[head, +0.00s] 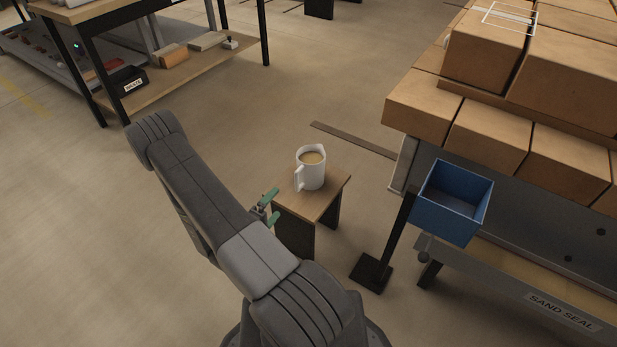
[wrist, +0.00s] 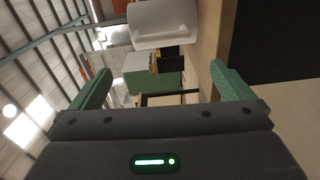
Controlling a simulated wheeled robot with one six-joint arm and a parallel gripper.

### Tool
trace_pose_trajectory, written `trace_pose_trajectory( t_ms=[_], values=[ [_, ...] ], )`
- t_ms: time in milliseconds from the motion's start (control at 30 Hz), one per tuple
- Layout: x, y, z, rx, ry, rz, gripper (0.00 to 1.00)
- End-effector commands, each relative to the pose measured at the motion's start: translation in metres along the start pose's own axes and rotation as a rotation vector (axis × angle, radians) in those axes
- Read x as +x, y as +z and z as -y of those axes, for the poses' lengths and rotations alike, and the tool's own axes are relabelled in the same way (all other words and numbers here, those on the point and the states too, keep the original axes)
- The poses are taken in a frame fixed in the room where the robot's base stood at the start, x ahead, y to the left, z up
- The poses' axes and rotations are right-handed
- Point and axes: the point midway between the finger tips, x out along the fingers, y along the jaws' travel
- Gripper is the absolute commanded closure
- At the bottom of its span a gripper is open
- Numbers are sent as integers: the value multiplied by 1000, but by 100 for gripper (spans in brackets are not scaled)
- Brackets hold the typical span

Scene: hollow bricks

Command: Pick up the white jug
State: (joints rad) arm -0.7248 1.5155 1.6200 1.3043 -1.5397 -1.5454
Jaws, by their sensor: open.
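The white jug (head: 311,172) stands upright on a small wooden-topped stool (head: 330,189), with a tan liquid inside and its handle toward the lower left. My gripper (head: 270,208) has green fingers and is at the stool's left edge, short of the jug and apart from it. In the wrist view the jug (wrist: 165,22) shows sideways at the top, beyond the fingertips. My gripper (wrist: 160,82) is open with nothing between the fingers. My own arm hides part of the gripper in the head view.
A blue bin (head: 452,205) on a dark post stands right of the stool. Cardboard boxes (head: 570,155) are stacked on a bench at the right. A workbench (head: 190,72) stands at the upper left. The floor beyond the stool is mostly clear, with a flat dark strip (head: 352,140) on it.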

Motion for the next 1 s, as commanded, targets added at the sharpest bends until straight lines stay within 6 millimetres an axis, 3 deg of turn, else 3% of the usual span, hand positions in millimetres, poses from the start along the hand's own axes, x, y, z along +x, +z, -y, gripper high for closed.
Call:
trace_pose_trajectory(
  t_ms=[167,500,867,1000],
  values=[
    [3,4,6,-33,33,12,0],
    [61,5,5,-30,31,13,0],
    [92,6,5,-30,30,10,0],
    [114,8,6,-29,32,13,0]
  ],
)
